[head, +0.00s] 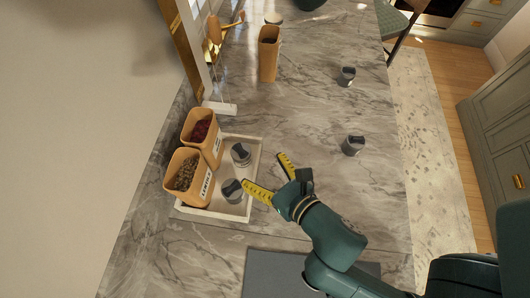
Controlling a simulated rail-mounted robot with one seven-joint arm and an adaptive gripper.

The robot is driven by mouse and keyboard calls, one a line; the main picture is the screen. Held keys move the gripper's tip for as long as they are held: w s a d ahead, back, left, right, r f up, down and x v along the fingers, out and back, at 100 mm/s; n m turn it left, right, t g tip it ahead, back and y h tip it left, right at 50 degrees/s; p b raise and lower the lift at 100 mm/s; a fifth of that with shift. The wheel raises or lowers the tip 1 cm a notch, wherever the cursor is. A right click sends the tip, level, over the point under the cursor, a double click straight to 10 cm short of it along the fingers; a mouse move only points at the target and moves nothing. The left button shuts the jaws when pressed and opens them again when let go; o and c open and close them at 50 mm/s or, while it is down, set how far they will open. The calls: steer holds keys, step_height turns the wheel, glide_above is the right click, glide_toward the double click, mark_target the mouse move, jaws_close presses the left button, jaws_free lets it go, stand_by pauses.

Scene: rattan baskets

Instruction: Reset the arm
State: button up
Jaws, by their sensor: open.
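My gripper (264,177) is open over the marble counter, at the right edge of a white tray (236,216). Its yellow fingers are spread apart and point up and left. One fingertip is close to a dark-topped jar (232,190) in the tray; I cannot tell whether they touch. A second dark-topped jar (241,154) stands in the tray beyond it. Nothing shows between the fingers. My arm reaches in from the lower right.
An orange bin with dark red contents (201,131) and one with brownish contents (185,172) stand at the tray's left. Another orange bin (268,60) stands farther back. Two jars stand right, one nearer (353,145), one farther (347,76). A grey mat (262,277) lies in front. The middle counter is clear.

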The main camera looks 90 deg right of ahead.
stand_by(0.4)
steer(key=w+a+r+m+t+y, duration=0.1)
steer(key=w+a+r+t, duration=0.25)
steer(key=w+r, duration=0.6)
steer(key=w+a+r+m+t+y, duration=0.1)
steer(key=w+a+r+t, duration=0.3)
steer(key=w+r, duration=0.55)
steer(key=w+a+r+m+t+y, duration=0.25)
steer(key=a+r+m+y, duration=0.2)
steer(key=r+m, duration=0.5)
steer(key=w+a+r+m+t+y, duration=0.2)
steer(key=a+r+m+t+y, duration=0.3)
steer(key=m, duration=0.8)
step_height(320, 180, up, 29)
steer(key=a+m+g+h+p, duration=0.1)
steer(key=m+p, duration=0.1)
steer(key=p, duration=2.6)
steer(key=shift+s+h, duration=0.25)
steer(key=shift+h, duration=0.1)
